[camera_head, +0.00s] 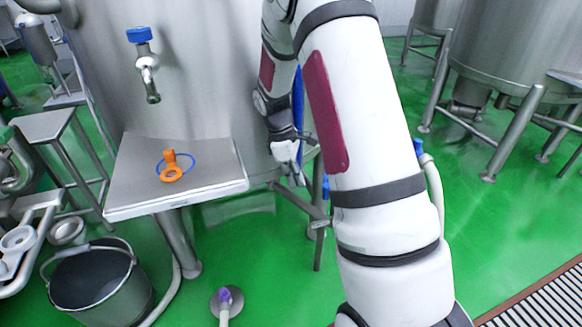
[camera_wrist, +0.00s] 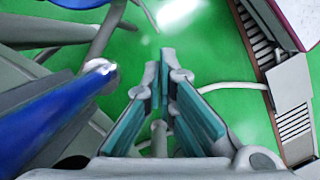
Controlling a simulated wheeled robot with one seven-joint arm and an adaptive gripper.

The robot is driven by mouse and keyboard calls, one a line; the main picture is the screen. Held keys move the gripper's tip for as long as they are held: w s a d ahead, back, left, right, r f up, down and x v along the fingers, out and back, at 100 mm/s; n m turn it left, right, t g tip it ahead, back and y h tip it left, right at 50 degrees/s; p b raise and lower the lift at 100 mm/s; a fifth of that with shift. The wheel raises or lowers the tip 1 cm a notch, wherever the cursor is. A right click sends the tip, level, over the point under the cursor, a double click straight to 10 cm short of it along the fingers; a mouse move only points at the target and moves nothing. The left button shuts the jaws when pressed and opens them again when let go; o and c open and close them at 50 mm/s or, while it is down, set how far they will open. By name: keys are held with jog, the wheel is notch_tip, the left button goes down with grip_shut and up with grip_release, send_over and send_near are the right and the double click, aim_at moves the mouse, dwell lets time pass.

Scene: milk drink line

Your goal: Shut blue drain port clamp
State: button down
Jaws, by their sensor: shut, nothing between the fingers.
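My gripper (camera_head: 292,172) is beside the lower right of the steel tank. In the wrist view my gripper (camera_wrist: 160,66) is shut and empty, its teal-padded fingers close together. A long blue bar (camera_wrist: 48,118) with a bright metal end lies left of the fingers, apart from the tips. In the head view a blue upright part (camera_head: 298,100) shows behind my arm, and a small blue part (camera_head: 325,187) shows lower down. I cannot tell which blue part is the drain port clamp, or whether it is open. My arm hides much of that area.
A tap with a blue handle (camera_head: 140,35) is on the tank above a steel shelf (camera_head: 130,190). A bucket (camera_head: 97,285) stands at lower left. A grating (camera_head: 545,305) is at lower right.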

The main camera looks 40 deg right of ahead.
jog(key=shift+s+d+f+b, duration=0.15)
jog(key=shift+s+d+b, duration=0.25)
jog(key=shift+s+d, duration=1.05)
jog(key=shift+s, duration=0.15)
jog(key=shift+s+n+p, duration=0.2)
jog(key=shift+n+p, duration=0.15)
jog(key=shift+n, duration=0.05)
